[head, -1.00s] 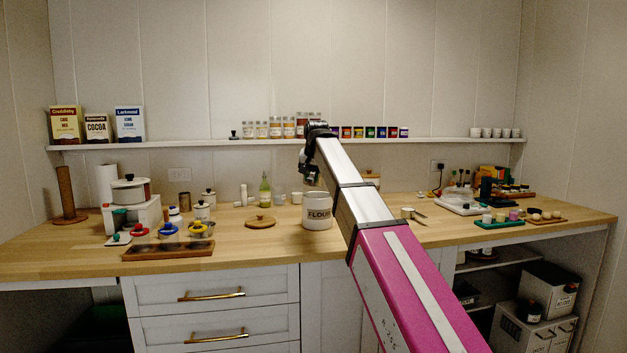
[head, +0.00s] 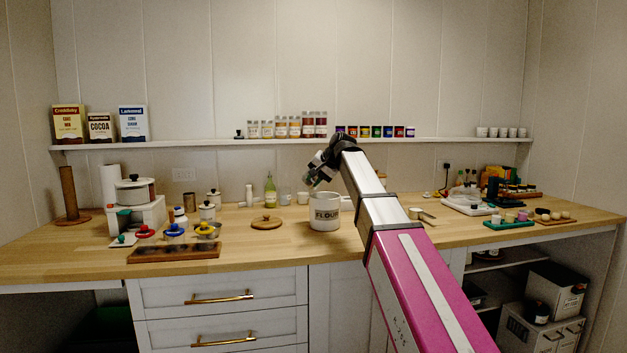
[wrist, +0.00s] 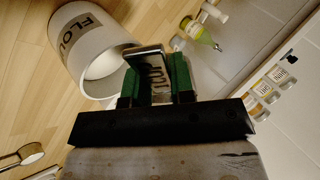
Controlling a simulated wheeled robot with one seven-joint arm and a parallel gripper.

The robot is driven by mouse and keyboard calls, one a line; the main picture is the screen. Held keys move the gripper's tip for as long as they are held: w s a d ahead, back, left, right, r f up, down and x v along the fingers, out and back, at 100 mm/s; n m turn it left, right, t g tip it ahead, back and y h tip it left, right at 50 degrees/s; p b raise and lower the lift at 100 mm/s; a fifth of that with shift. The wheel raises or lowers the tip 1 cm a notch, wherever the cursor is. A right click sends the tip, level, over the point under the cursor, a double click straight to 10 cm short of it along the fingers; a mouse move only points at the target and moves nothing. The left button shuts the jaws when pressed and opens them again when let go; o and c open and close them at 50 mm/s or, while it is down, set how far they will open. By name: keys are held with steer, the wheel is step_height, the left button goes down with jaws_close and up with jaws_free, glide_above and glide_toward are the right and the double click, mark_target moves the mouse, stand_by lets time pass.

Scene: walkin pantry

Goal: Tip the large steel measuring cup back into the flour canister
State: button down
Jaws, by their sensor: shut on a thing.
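My gripper (head: 316,175) is above the flour canister, angled down and to the left. In the wrist view my gripper (wrist: 155,80) has its green-padded fingers shut on the steel handle of the large measuring cup (wrist: 150,68), stamped with what reads as "1 CUP". The cup's bowl is not clearly seen; the handle and fingers hide it. The white flour canister (head: 325,214), labelled FLOUR, stands upright and open on the counter. It also shows in the wrist view (wrist: 75,60), its open mouth beside the fingers, appearing just behind the held handle.
A round wooden lid (head: 267,223) lies on the counter left of the canister. Another measuring cup (head: 418,213) lies to its right. A green bottle (head: 270,190) and white cups stand behind. A wooden tray (head: 172,252) sits front left. Counter front of the canister is clear.

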stand_by(0.3)
steer(key=shift+d+m+y, duration=0.3)
steer(key=shift+y, duration=0.9)
steer(key=shift+d+f+m+t+y, duration=0.15)
steer(key=shift+t+y, duration=0.05)
steer(key=shift+y, duration=0.35)
steer(key=shift+d+f+m+t+y, duration=0.1)
steer(key=shift+d+m+t+y, duration=0.1)
steer(key=shift+y, duration=0.35)
steer(key=shift+d+f+m+y, duration=0.25)
steer(key=shift+d+f+y, duration=0.05)
steer(key=shift+y, duration=0.7)
steer(key=shift+t, duration=0.3)
